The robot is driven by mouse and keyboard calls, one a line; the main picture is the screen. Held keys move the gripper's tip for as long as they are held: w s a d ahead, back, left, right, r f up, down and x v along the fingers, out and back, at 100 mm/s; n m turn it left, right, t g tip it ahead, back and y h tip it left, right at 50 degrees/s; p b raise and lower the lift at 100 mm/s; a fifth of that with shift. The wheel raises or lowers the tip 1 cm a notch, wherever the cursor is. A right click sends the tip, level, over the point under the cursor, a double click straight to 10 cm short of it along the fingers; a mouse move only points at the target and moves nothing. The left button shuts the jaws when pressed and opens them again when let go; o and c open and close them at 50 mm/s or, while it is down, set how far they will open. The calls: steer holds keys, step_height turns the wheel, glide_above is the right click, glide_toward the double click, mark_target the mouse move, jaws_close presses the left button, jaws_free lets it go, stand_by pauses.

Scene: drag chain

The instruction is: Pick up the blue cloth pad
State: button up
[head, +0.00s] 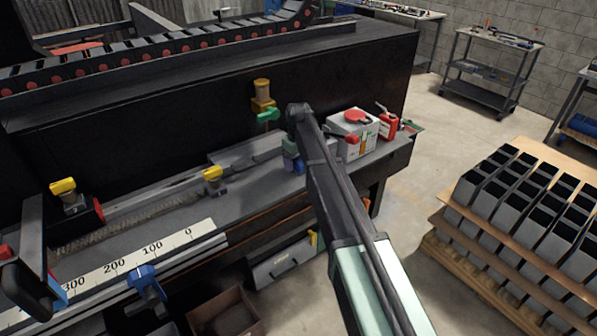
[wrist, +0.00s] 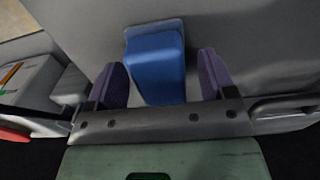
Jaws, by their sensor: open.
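The blue cloth pad (wrist: 156,66) lies on a grey surface in the wrist view, a thick folded-looking block with a flat flap at its far end. My gripper (wrist: 160,75) is open, with one purple finger to the left of the pad and one to the right. A gap shows on both sides, so neither finger appears to touch the pad. In the head view my gripper (head: 291,151) is low over the bench, left of the white box.
The white box (head: 352,137) with a red item on top and a red bottle (head: 387,124) stand right of my gripper. A brass-coloured fitting with a green part (head: 267,114) is behind it. The dark bench wall rises behind. A pallet of grey blocks (head: 530,200) stands at right.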

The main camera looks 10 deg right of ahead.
mark_target(299, 158)
steer(key=shift+r, duration=0.1)
steer(key=c, duration=1)
step_height(299, 158, up, 20)
steer(key=p, duration=2)
